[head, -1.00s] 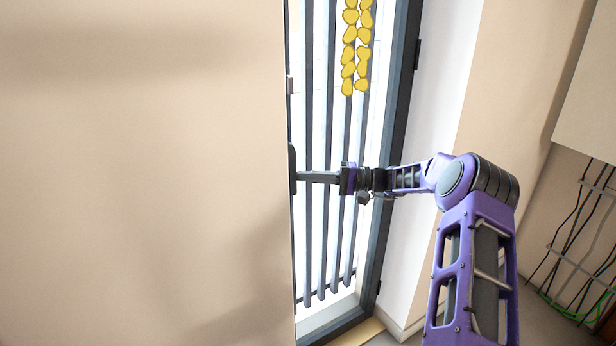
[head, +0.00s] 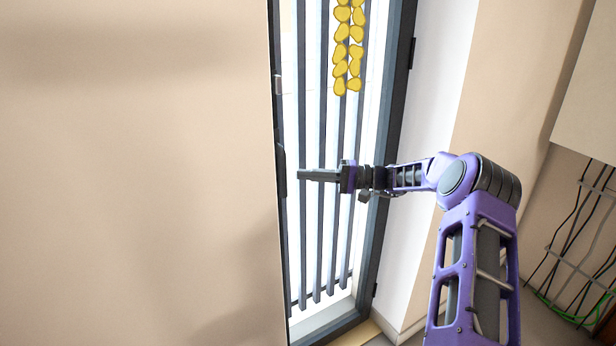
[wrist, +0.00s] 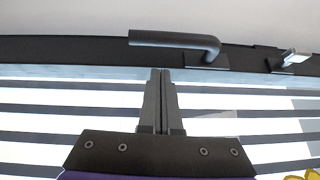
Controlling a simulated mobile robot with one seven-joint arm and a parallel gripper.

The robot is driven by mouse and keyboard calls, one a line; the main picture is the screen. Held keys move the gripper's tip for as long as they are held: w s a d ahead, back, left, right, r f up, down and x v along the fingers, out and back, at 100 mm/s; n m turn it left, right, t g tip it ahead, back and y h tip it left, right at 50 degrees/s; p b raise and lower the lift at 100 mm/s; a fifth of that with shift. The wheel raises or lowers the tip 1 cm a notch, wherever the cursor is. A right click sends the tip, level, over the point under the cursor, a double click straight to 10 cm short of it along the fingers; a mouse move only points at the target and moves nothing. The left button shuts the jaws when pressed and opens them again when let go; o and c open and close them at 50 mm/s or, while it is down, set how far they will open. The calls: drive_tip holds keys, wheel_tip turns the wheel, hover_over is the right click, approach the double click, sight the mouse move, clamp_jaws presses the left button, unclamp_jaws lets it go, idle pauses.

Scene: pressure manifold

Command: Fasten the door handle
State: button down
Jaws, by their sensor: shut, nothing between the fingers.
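The door handle (wrist: 175,40) is a dark lever on the dark door frame edge, seen in the wrist view just beyond my fingertips. In the head view the handle (head: 282,170) shows edge-on as a dark plate at the edge of the beige wall. My gripper (head: 299,174) is shut and empty, pointing left at the handle with a small gap between. In the wrist view the fingers (wrist: 160,72) are together, just short of the lever's bar and left of its bent end. The lever's mount shows at the bend.
A small light metal latch piece (wrist: 294,56) sits on the frame right of the handle, also seen in the head view (head: 278,85). Vertical dark slats (head: 318,240) stand behind my gripper. Yellow pieces (head: 347,45) hang above. A beige wall (head: 130,180) fills the left; cables (head: 580,240) hang at right.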

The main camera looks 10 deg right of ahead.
drive_tip(key=v, duration=1)
drive_tip(key=shift+w+d+p, duration=0.2)
drive_tip(key=shift+d+p, duration=0.1)
drive_tip(key=shift+d, duration=0.05)
drive_tip(key=shift+r, duration=0.15)
